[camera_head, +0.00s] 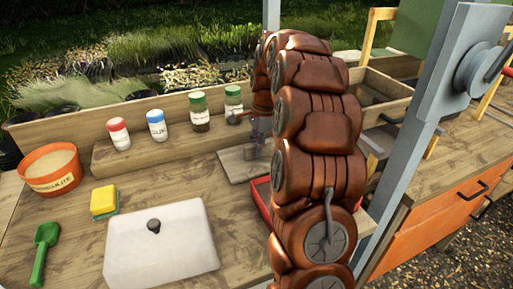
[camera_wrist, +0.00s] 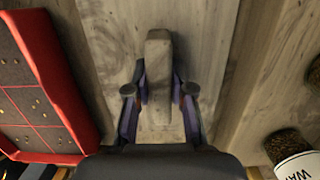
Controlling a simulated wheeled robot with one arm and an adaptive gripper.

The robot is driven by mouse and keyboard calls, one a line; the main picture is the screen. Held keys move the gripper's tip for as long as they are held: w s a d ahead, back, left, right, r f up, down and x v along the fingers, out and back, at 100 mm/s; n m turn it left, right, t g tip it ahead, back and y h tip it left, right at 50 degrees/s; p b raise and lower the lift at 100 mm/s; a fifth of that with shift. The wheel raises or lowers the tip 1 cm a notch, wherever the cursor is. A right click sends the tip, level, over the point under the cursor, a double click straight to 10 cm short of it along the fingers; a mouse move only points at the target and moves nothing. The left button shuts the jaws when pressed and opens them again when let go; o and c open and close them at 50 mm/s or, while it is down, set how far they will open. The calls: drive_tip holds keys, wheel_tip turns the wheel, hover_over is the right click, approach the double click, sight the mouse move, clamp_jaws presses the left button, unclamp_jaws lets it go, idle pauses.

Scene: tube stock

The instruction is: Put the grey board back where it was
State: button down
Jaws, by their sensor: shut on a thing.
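The grey board (camera_wrist: 215,35) lies beneath my gripper in the wrist view, with a grey block-like handle (camera_wrist: 158,65) rising along its middle. My gripper (camera_wrist: 159,92) is shut on this handle, one finger on each side. In the head view the grey board (camera_head: 236,166) shows on the worktop just in front of the wooden ledge, partly hidden by my arm. My gripper (camera_head: 259,130) is above it there, mostly covered by my arm. I cannot tell whether the board touches the worktop.
A red tray (camera_head: 261,198) is beside the board, also in the wrist view (camera_wrist: 62,85). Several jars, one green-lidded (camera_head: 199,110), stand on the ledge (camera_head: 150,150). A white lidded box (camera_head: 185,250), yellow sponge (camera_head: 104,201), green scoop (camera_head: 44,250) and orange pot (camera_head: 52,172) are left.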

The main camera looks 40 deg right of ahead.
drive_tip(key=shift+f, duration=0.25)
drive_tip(key=shift+f, duration=0.15)
drive_tip(key=c, duration=1)
unclamp_jaws()
wheel_tip(320, 180, up, 12)
drive_tip(key=d+b, duration=0.1)
drive_tip(key=shift+s+d, duration=0.15)
drive_tip(key=shift+d, duration=0.25)
